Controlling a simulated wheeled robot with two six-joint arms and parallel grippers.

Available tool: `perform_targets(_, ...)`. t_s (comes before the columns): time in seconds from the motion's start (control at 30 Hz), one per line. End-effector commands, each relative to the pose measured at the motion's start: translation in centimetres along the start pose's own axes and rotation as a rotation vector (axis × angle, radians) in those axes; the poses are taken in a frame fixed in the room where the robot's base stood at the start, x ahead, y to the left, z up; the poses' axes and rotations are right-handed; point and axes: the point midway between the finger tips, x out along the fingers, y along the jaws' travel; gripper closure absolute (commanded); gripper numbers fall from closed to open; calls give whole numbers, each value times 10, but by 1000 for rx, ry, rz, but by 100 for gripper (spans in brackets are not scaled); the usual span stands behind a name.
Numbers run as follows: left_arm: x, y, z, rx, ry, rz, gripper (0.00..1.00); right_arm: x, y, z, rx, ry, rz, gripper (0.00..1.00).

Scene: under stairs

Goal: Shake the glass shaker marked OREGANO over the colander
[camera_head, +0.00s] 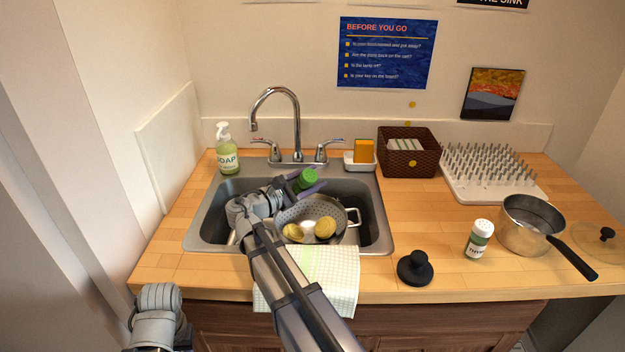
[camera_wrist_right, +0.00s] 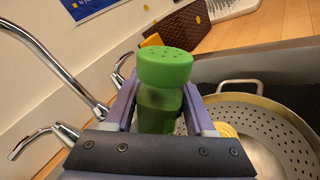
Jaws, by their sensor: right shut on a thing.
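My right gripper (camera_head: 304,184) is shut on a glass shaker with a green perforated cap (camera_head: 308,177). In the right wrist view the shaker (camera_wrist_right: 160,105) stands between the purple fingers, cap outward. Its label is hidden, so I cannot read its marking. It is held above the back part of the colander and appears tilted, with the cap towards the upper right. My left gripper is out of view.
The steel sink (camera_head: 377,215) has a tap (camera_head: 297,125) behind it and a soap bottle (camera_head: 227,155) at left. A white-capped shaker (camera_head: 479,240), black stopper (camera_head: 414,268), saucepan (camera_head: 525,238), drying rack (camera_head: 490,185) and brown basket (camera_head: 425,163) stand at right. A towel (camera_head: 335,275) hangs in front.

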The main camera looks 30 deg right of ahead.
Motion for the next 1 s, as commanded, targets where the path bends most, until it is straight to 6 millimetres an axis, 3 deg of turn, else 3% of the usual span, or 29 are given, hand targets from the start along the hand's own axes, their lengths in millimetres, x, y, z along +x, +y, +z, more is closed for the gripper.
perform_targets(0.43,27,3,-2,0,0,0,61,0,1,-34,617,0,0,100)
perform_targets(1.0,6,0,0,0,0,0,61,0,9,-13,1390,0,0,100)
